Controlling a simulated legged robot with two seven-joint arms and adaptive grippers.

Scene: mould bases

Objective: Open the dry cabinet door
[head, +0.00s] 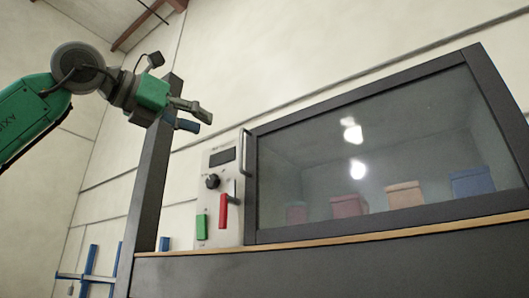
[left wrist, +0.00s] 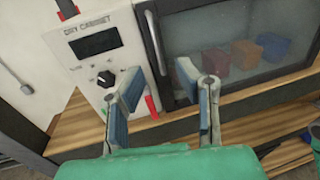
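The dry cabinet has a dark-framed glass door (head: 375,140), which is closed. Its vertical metal handle (head: 246,153) is at the door's left edge, beside the white control panel (head: 222,225). My left gripper (head: 201,120) is in the air, above and left of the panel and handle, touching neither. In the left wrist view, the fingers of my left gripper (left wrist: 158,78) are spread wide with nothing between them. The handle (left wrist: 153,40) shows beyond them, near the gap, with the glass door (left wrist: 225,45) to its right. My right gripper is not seen.
The panel carries a dark display (head: 222,157), a black knob (head: 212,181), a red lever (head: 223,210) and a green switch (head: 201,227). Several coloured boxes stand behind the glass. A dark post (head: 155,185) stands left of the panel. A wooden ledge (head: 330,240) runs below the door.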

